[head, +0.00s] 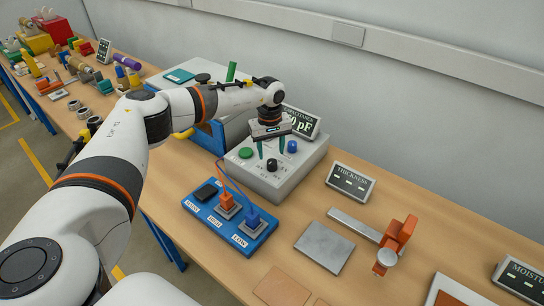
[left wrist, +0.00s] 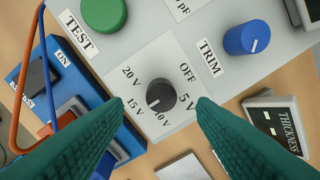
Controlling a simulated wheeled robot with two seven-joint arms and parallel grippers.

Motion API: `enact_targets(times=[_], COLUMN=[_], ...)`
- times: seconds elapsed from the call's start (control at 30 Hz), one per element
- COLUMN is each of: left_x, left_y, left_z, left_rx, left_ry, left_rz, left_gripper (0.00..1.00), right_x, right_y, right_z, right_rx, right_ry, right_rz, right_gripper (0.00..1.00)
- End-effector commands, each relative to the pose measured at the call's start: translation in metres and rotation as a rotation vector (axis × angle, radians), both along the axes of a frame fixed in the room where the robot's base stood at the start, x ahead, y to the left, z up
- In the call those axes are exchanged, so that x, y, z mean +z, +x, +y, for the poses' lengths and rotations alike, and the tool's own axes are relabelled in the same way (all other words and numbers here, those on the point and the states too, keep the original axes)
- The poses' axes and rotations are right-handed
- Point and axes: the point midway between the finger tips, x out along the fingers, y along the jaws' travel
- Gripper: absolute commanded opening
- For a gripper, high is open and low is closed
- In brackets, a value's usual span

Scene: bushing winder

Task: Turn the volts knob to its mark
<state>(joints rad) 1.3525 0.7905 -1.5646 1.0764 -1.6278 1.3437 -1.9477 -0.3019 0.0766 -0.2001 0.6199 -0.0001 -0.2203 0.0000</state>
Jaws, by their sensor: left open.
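The volts knob (left wrist: 161,96) is a black round knob with a white pointer line. It sits on a white square plate lettered OFF, 5 V, 10 V, 15 V and 20 V. The knob also shows in the head view (head: 272,165), on the front of the grey capacitance box (head: 262,184). My left gripper (head: 271,151) is open above the knob. Its teal fingertips (left wrist: 155,114) stand apart on either side of the knob in the wrist picture, not touching it. My right gripper is out of view.
A green TEST button (left wrist: 104,14) and a blue TRIM knob (left wrist: 246,37) flank the volts knob. A blue switch board (head: 228,222) with wires lies in front of the box. A thickness display (head: 350,181) and a metal plate (head: 324,246) are to the right.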

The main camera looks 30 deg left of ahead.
Motion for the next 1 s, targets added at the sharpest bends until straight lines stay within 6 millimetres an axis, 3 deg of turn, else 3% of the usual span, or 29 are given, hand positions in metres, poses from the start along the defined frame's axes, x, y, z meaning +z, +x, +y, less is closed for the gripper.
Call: enact_targets(times=[0.13, 0.3, 0.67, 0.93, 1.0], left_x=[-0.025, -0.043, -0.049, -0.049, -0.049], left_y=[0.000, 0.001, 0.001, 0.001, 0.001], left_z=[-0.001, -0.002, -0.002, -0.002, -0.002], left_rx=[0.001, 0.000, 0.001, 0.000, 0.001], left_ry=[-0.001, -0.002, -0.003, -0.003, -0.003], left_rz=[0.002, 0.001, -0.002, -0.002, -0.002], left_gripper=[0.52, 0.52, 0.52, 0.09, 0.07], right_x=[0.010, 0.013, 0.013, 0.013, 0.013], right_y=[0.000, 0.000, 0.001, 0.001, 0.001], right_z=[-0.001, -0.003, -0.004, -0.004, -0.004], right_rx=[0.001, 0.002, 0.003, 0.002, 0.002], right_ry=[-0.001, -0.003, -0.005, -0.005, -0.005], right_rz=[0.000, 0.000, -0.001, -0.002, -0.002], right_gripper=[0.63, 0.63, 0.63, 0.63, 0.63])
